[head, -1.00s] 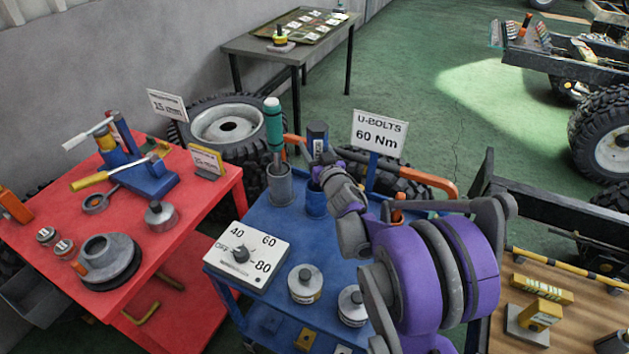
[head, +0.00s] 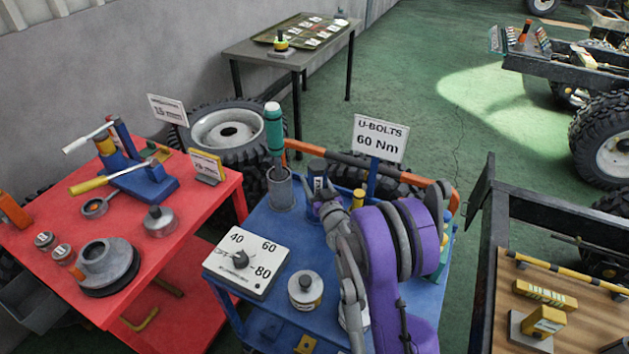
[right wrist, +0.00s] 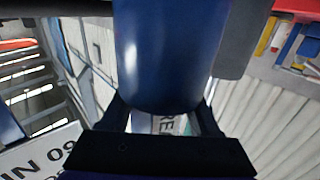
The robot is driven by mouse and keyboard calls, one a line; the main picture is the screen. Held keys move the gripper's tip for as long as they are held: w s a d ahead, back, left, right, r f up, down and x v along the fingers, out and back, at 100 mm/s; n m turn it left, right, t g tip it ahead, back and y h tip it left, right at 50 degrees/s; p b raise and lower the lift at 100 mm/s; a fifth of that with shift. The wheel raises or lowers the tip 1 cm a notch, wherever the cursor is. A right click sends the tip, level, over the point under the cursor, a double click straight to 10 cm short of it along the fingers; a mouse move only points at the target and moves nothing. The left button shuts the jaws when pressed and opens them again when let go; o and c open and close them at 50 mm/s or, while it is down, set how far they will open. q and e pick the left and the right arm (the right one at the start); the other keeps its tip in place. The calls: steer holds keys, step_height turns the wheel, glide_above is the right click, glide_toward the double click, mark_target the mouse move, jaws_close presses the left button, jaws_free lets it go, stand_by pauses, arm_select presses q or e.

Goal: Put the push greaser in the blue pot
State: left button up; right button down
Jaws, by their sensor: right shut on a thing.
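The push greaser (head: 317,172) is a dark blue cylinder with a pale label and stands upright. My right gripper (head: 326,199) is shut on it. The greaser is over the blue pot (head: 310,209) on the blue cart. Its lower part is hidden, so how far it sits inside the pot cannot be told. The pot is mostly hidden behind my right gripper. In the right wrist view a large blue cylinder fills the upper middle between my fingers; whether it is pot or greaser is unclear there. My left gripper is not in view.
A grey pot (head: 281,190) holding a green-handled tool (head: 274,130) stands close left of the blue pot. A dial box (head: 246,262) and a round weight (head: 305,288) are nearer on the cart. The U-bolts sign (head: 379,138) and orange rail are behind.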

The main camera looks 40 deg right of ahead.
steer(key=shift+f, duration=0.1)
steer(key=shift+f, duration=0.15)
steer(key=shift+c, duration=0.6)
jaws_free()
steer(key=shift+r, duration=0.2)
steer(key=shift+s, duration=0.3)
steer(key=b+v, duration=0.2)
steer(key=v, duration=0.9)
steer(key=shift+s+b, duration=0.2)
steer(key=shift+b, duration=0.1)
steer(key=shift+a+r, duration=0.1)
steer(key=shift+r, duration=0.05)
